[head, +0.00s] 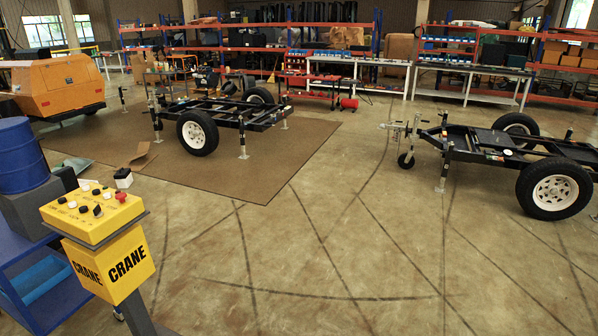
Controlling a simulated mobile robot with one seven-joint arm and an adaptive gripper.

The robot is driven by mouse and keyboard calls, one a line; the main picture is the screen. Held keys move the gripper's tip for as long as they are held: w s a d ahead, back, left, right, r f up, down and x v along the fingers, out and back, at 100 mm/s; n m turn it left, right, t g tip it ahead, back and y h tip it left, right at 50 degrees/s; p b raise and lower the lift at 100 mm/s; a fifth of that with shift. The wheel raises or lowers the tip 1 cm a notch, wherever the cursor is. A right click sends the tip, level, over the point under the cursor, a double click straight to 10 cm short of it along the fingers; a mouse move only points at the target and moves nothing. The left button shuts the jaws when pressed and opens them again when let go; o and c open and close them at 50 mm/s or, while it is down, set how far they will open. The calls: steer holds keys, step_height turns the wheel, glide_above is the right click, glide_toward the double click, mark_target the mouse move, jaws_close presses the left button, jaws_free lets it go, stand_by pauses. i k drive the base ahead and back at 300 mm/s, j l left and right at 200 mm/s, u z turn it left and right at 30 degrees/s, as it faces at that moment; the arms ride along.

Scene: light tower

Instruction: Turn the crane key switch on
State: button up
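The yellow crane control box (82,226) stands at the lower left in the head view, on a dark post with a yellow sign (100,275) marked CRANE on two faces. Its sloped top carries several black and pale knobs or buttons and one red button (121,196). The controls are too small for me to tell which is the key switch or how it is set. My gripper is not in view.
A blue cart (60,307) and a blue drum (20,155) stand left of the box. Two trailer frames stand beyond, one on a brown mat (225,178) and one at right (500,152). The concrete floor (330,250) right of the box is clear.

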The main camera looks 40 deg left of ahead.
mark_target(97, 212)
steer(key=u, duration=2.7)
steer(key=i+j+z, duration=0.1)
steer(key=i, duration=0.45)
steer(key=i+j+z, duration=0.1)
steer(key=i+j, duration=0.25)
steer(key=i, duration=0.2)
steer(key=i+j+z, duration=0.1)
steer(key=i+j, duration=0.2)
steer(key=i, duration=0.2)
steer(key=i+j+z, duration=0.1)
steer(key=i+j, duration=0.25)
steer(key=i, duration=0.2)
